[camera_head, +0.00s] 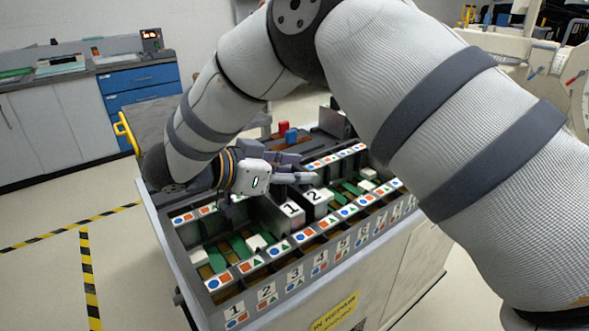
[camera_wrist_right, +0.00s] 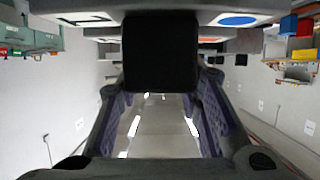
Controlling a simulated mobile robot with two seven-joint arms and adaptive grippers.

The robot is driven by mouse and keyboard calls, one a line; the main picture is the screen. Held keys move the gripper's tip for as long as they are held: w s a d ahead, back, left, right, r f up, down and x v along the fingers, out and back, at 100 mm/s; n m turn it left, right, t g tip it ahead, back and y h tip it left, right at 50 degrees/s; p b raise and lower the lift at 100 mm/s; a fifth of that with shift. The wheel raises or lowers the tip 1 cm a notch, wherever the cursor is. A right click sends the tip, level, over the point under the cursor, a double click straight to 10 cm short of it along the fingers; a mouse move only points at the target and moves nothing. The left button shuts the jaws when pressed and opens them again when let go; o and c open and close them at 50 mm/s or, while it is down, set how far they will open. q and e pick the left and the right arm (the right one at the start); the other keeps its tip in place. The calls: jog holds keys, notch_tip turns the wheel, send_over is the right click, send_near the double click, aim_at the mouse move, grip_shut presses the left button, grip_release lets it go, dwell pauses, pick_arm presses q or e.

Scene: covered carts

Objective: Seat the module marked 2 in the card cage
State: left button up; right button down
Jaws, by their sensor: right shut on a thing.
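The module marked 2 (camera_head: 315,195) is a dark block with a white numbered top. It stands upright among the rails of the card cage (camera_head: 285,245), right of a similar module marked 1 (camera_head: 291,209). My right gripper (camera_head: 312,178) reaches in from the left at the far side of module 2, its fingertips at the module's top. In the right wrist view its fingers lie either side of a dark block (camera_wrist_right: 160,55), which appears to be module 2. The lower part of the module is hidden in the cage. My left gripper is not in view.
Numbered labels with coloured shapes run along the cage's front. White-topped and green cards (camera_head: 257,242) sit low in it. Red (camera_head: 284,127) and blue (camera_head: 291,136) blocks lie behind. A blue drawer cabinet (camera_head: 140,80) stands at back left.

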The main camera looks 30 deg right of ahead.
jog(key=c, duration=1.1)
grip_release()
jog(key=shift+o, duration=0.2)
jog(key=v, duration=1.2)
